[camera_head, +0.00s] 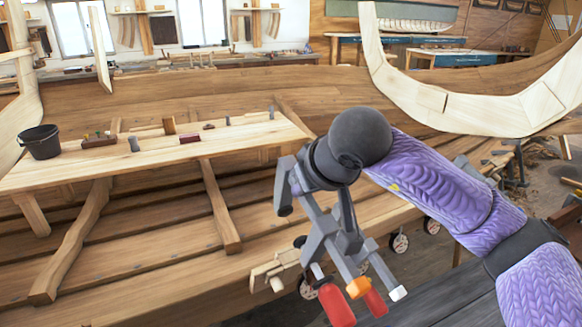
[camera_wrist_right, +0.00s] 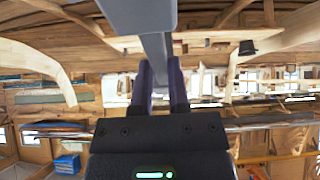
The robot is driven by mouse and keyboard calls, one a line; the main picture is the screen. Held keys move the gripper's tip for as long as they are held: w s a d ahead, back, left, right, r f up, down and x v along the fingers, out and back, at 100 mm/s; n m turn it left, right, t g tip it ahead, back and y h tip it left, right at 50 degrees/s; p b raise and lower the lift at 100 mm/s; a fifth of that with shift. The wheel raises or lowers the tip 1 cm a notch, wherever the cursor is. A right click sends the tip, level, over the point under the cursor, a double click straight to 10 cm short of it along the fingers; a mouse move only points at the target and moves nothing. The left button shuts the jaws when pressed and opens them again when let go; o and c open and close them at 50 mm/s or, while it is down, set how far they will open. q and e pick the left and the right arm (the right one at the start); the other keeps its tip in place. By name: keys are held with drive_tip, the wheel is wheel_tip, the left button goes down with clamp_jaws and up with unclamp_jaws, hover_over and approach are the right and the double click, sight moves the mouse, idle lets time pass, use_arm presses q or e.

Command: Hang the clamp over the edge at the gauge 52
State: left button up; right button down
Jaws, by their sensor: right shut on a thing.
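My right gripper (camera_head: 345,208) is shut on a grey clamp (camera_head: 326,232) with red handle ends and an orange piece, held in the air. In the wrist view the two dark fingers of the right gripper (camera_wrist_right: 160,75) close on the clamp's grey bar (camera_wrist_right: 155,42). The hull's wooden edge (camera_head: 215,290) runs behind and below the clamp; I see no contact with it. Several round white gauges (camera_head: 399,243) sit along the edge, some partly hidden by the clamp. Their numbers are too small to read, so I cannot tell which is 52. My left gripper is not in view.
A pale wooden clamp (camera_head: 268,270) sits at the edge, left of the held clamp. A plank bench (camera_head: 70,172) inside the hull bears a black bucket (camera_head: 40,141) and small tools. Curved pale frames (camera_head: 480,112) rise at the right. A dark surface (camera_head: 445,300) lies at the lower right.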

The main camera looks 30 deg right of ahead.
drive_tip(key=shift+w+f+b, duration=0.15)
drive_tip(key=shift+f+b, duration=0.2)
wheel_tip(320, 180, down, 5)
drive_tip(key=b, duration=0.4)
drive_tip(key=shift+f, duration=0.15)
drive_tip(key=b, duration=0.5)
approach(290, 249)
drive_tip(key=shift+w+a+r, duration=0.1)
drive_tip(key=shift+w+r, duration=0.05)
drive_tip(key=shift+w, duration=0.4)
drive_tip(key=shift+w+r, duration=0.2)
drive_tip(key=shift+w, duration=0.35)
drive_tip(key=f+b, duration=0.1)
drive_tip(key=f, duration=0.1)
drive_tip(key=w+f+b, duration=0.1)
drive_tip(key=f+b, duration=0.1)
drive_tip(key=shift+w+f, duration=0.1)
drive_tip(key=shift+w, duration=0.15)
drive_tip(key=shift+w+f+b, duration=0.15)
drive_tip(key=shift+f+b, duration=0.15)
drive_tip(key=shift+b, duration=0.05)
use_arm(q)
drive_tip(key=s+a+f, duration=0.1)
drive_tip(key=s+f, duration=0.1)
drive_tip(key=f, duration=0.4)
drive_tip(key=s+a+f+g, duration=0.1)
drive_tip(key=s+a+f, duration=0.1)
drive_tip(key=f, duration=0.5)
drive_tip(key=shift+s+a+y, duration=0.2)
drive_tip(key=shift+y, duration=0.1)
